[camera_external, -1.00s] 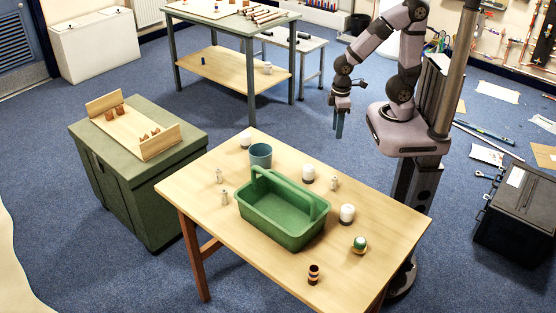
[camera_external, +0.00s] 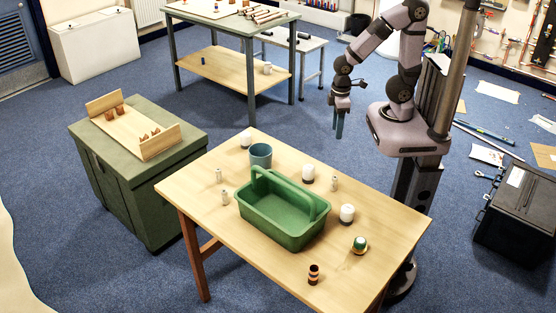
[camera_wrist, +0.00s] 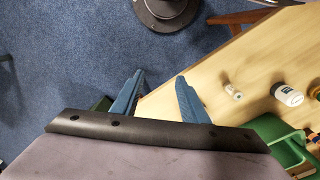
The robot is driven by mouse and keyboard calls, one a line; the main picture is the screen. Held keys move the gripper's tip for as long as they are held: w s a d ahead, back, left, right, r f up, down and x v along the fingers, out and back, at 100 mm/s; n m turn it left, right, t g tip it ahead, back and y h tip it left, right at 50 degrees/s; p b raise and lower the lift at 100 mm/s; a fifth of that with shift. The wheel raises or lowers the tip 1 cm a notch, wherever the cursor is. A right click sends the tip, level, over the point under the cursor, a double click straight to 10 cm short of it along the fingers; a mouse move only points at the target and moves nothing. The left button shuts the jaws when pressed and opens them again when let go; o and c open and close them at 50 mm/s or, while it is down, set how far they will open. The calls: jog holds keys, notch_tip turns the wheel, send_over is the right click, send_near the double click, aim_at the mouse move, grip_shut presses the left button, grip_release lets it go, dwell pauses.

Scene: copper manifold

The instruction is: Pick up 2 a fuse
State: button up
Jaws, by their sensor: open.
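Small pale cylinders that look like fuses stand on the wooden table (camera_external: 375,270). One fuse (camera_external: 334,183) is on the right side behind the green tote, and two more, a fuse (camera_external: 219,176) and a fuse (camera_external: 224,198), are left of it. My gripper (camera_external: 339,124) hangs above the floor beyond the table's far edge, fingers down, open and empty. In the wrist view, my two blue fingers (camera_wrist: 158,92) are spread apart. A fuse-like piece (camera_wrist: 233,92) lies right of them on the table, apart from the fingers.
A green tote (camera_external: 285,225) with a handle fills the table's middle. A blue-grey cup (camera_external: 260,156), white-and-black jars (camera_external: 347,214), a green-and-yellow item (camera_external: 359,245) and a copper-and-black piece (camera_external: 313,274) stand around it. A green chest (camera_external: 140,200) is left. The table's front left is clear.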

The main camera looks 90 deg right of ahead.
jog(key=w+a+m+y+b, duration=0.2)
jog(key=w+m, duration=0.2)
jog(key=w, duration=0.5)
jog(key=w+a+m+t+y+b, duration=0.1)
jog(key=w+a+m+b, duration=0.2)
jog(key=w, duration=0.6)
jog(key=w+a+m+y+b, duration=0.2)
jog(key=w+m, duration=0.2)
jog(key=w, duration=0.5)
jog(key=m+t+y+b, duration=0.3)
jog(key=m+y+b, duration=0.4)
jog(key=m, duration=0.3)
send_over(220, 182)
jog(key=d, duration=0.4)
notch_tip(220, 182, down, 2)
jog(key=shift+s+a+m+y, duration=0.1)
jog(key=shift+s+m+y, duration=0.15)
jog(key=shift+m+y, duration=0.15)
jog(key=shift+f, duration=0.1)
jog(key=shift+f+b, duration=0.5)
jog(key=shift+f, duration=0.85)
notch_tip(220, 182, down, 4)
jog(key=shift+a+f, duration=0.15)
jog(key=shift+f, duration=0.1)
jog(key=shift+x, duration=1.25)
jog(key=shift+r, duration=0.15)
